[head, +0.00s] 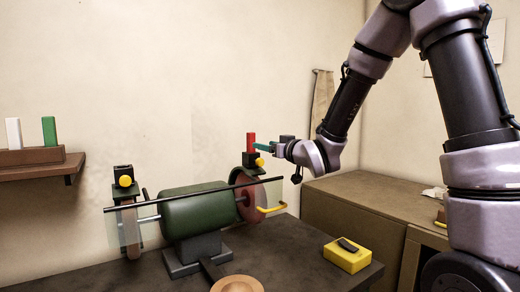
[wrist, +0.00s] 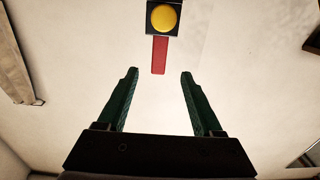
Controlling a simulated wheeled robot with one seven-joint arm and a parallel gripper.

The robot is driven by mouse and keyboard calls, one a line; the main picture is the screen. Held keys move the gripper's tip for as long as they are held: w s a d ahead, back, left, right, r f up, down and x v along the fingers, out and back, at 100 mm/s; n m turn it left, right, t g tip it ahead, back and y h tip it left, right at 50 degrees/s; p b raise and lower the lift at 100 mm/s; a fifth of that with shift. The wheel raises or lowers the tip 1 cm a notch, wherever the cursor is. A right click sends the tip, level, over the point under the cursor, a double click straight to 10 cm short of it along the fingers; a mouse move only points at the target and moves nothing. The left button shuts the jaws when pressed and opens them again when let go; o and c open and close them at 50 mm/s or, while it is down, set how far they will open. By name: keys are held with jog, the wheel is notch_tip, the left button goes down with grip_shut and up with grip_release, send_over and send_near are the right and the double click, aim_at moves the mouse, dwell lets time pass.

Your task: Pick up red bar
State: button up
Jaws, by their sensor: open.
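The red bar (head: 251,142) stands upright in a dark holder (head: 251,160) above the right end of the green machine in the head view. In the wrist view the red bar (wrist: 160,55) lies ahead of the fingertips, centred between them, below a yellow knob (wrist: 164,18) on the dark holder. My gripper (head: 262,147) is beside the bar, on its right in the head view. In the wrist view my gripper (wrist: 158,73) has its two green fingers wide apart with nothing between them. The bar's lower end is hidden in the holder.
A green bench grinder (head: 195,212) with clear shields stands on the dark table (head: 300,262). A wall shelf (head: 30,172) at left holds a white bar (head: 13,133) and a green bar (head: 49,131). A yellow box (head: 347,256) and a round wooden dish (head: 237,284) are at the front.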

aim_at(253, 141)
jog(key=x, duration=1)
jog(key=shift+w+a+r, duration=0.1)
jog(key=shift+w+r, duration=0.1)
grip_shut()
